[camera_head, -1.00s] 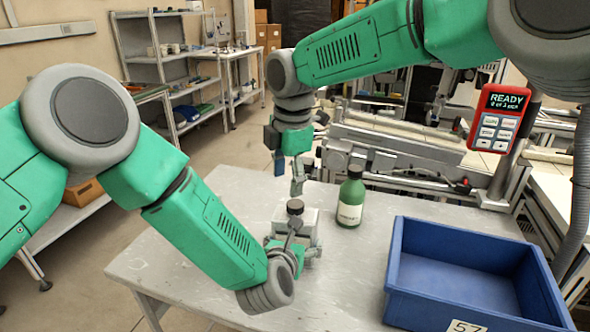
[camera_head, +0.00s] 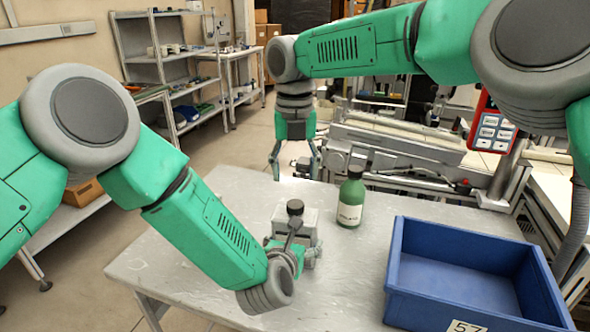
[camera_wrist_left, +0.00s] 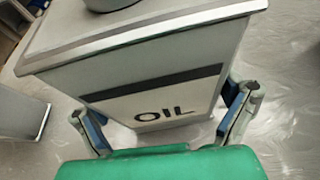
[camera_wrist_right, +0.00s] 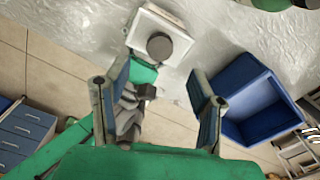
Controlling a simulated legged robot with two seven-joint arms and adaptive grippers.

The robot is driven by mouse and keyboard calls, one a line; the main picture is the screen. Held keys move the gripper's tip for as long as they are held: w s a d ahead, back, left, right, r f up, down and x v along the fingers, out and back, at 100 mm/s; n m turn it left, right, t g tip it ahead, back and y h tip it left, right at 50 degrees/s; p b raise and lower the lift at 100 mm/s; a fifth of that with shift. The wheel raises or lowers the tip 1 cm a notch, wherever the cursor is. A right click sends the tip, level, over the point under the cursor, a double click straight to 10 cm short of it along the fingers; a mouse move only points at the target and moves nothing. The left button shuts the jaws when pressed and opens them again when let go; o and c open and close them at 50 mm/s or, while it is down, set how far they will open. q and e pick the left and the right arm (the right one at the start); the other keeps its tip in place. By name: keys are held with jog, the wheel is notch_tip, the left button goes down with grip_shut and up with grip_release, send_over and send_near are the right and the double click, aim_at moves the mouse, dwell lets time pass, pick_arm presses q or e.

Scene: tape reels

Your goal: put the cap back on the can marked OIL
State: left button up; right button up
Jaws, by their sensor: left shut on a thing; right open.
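The OIL can (camera_head: 309,226) is a pale grey box standing on the table. Its OIL label faces the left wrist camera (camera_wrist_left: 165,112). A round black cap (camera_head: 295,207) sits on its top; it also shows in the right wrist view (camera_wrist_right: 159,46). I cannot tell how tightly it sits. My left gripper (camera_head: 285,250) is shut on the can, with a finger at each side in the left wrist view (camera_wrist_left: 164,103). My right gripper (camera_head: 294,163) is open and empty, apart from the cap, above and behind it; its spread fingers show in the right wrist view (camera_wrist_right: 158,75).
A green bottle (camera_head: 350,198) with a black cap and white label stands right of the can. A blue bin (camera_head: 470,290) is at the table's right front. A red pendant (camera_head: 491,128) hangs at the right. The table's left part (camera_head: 190,255) is bare.

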aim_at(294, 202)
jog(key=shift+f, duration=0.1)
jog(key=shift+f, duration=3.95)
grip_shut()
jog(key=m, duration=2.6)
jog(key=shift+a, duration=0.1)
